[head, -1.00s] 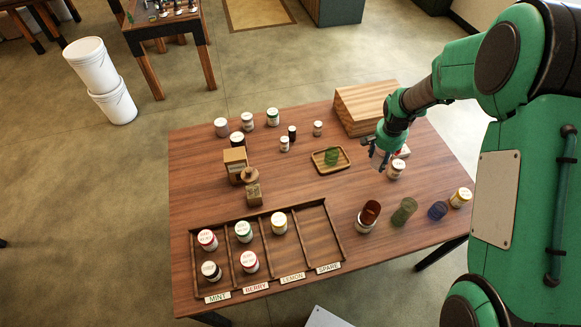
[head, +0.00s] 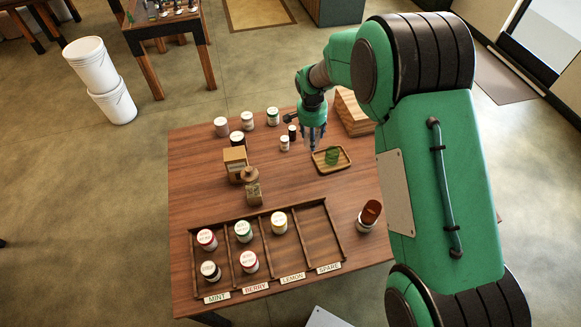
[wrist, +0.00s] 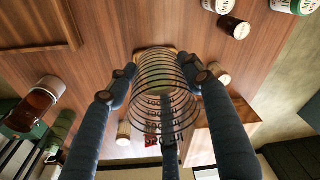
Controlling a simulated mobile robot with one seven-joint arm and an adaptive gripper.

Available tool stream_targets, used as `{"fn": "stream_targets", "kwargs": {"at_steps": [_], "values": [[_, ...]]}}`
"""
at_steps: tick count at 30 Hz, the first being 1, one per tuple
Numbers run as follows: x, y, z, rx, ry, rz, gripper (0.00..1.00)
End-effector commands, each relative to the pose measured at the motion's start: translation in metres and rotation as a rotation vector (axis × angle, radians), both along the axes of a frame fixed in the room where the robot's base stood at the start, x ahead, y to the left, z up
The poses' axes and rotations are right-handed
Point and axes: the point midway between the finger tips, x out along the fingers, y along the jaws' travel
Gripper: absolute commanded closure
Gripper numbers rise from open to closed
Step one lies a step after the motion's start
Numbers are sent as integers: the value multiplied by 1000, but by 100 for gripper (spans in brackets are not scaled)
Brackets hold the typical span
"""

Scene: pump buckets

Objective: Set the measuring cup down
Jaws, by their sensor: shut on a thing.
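In the head view my gripper (head: 313,143) points down over the back of the table, just left of and behind a small wooden tray (head: 346,165). The cup is hard to make out there. I cannot tell the exact gap between cup and table.
Several jars stand behind and left of my gripper; a small dark one (head: 292,132) is close. A wooden box (head: 352,112) is at the right. The divided rack (head: 318,232) holds jars in front. Bare table (head: 290,185) lies between. My arm hides the table's right side.

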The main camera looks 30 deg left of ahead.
Motion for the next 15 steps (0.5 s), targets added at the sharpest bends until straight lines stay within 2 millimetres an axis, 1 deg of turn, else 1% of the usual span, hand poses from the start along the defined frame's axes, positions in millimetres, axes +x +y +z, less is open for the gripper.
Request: {"fn": "stream_targets", "kwargs": {"at_steps": [1, 3, 9, 10, 12, 15], "values": [[-7, 17, -1, -1, 1, 7, 70], [-15, 34, -1, -2, 1, 10, 70], [-34, 72, -1, -4, 2, 16, 70], [-36, 77, -1, -4, 2, 17, 70], [-35, 73, -14, -7, 5, 14, 70], [-35, 73, -27, -6, 4, 13, 70]]}}
